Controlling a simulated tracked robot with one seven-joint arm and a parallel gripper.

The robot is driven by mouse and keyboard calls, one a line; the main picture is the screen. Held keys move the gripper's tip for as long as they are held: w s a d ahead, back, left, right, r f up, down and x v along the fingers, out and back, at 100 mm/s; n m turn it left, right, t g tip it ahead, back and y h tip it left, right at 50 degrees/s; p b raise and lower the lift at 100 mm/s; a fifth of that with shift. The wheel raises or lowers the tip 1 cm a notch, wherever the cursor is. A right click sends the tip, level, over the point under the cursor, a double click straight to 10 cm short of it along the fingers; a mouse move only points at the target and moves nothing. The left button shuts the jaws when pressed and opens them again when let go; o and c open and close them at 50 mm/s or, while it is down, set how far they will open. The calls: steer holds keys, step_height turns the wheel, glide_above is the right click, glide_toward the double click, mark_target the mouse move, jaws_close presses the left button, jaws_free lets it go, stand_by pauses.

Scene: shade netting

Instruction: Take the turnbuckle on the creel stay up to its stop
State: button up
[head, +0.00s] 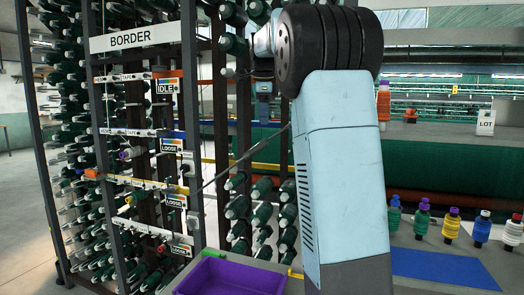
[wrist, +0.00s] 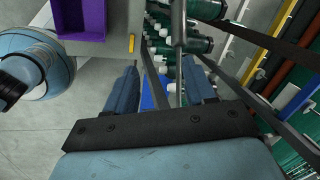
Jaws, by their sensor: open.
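The creel stay (head: 228,170) is a thin dark rod slanting up to the right from the creel frame in the head view, and passes behind my arm. A thicker stretch on it (head: 258,149) looks like the turnbuckle. In the wrist view a grey rod with a thicker upper part (wrist: 179,28) runs down toward my gripper and seems to be this stay and turnbuckle. My gripper (wrist: 162,66) is open, with its blue fingers apart. The rod appears between the fingers, nearer the right one; contact cannot be told.
The creel (head: 112,150) holds many green cones and a BORDER sign (head: 138,38). IDLE and LOOSE tags (head: 166,86) hang on it. A purple bin (head: 230,277) stands at the front. Colored spools (head: 451,226) and a blue mat (head: 440,267) lie on the right bench.

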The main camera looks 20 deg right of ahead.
mark_target(255, 150)
steer(key=w+d+f, duration=0.1)
steer(key=w+f, duration=0.1)
steer(key=f, duration=0.2)
steer(key=w+d+f+m, duration=0.1)
steer(key=f, duration=0.4)
steer(key=w+d+f+m, duration=0.1)
steer(key=w+f, duration=0.1)
steer(key=f, duration=0.2)
steer(key=shift+w+f, duration=0.2)
steer(key=shift+w, duration=0.15)
steer(key=c, duration=0.9)
steer(key=shift+w+a, duration=0.1)
steer(key=shift+a, duration=0.3)
steer(key=shift+c, duration=0.3)
steer(key=shift+d, duration=0.25)
steer(key=shift+h, duration=0.4)
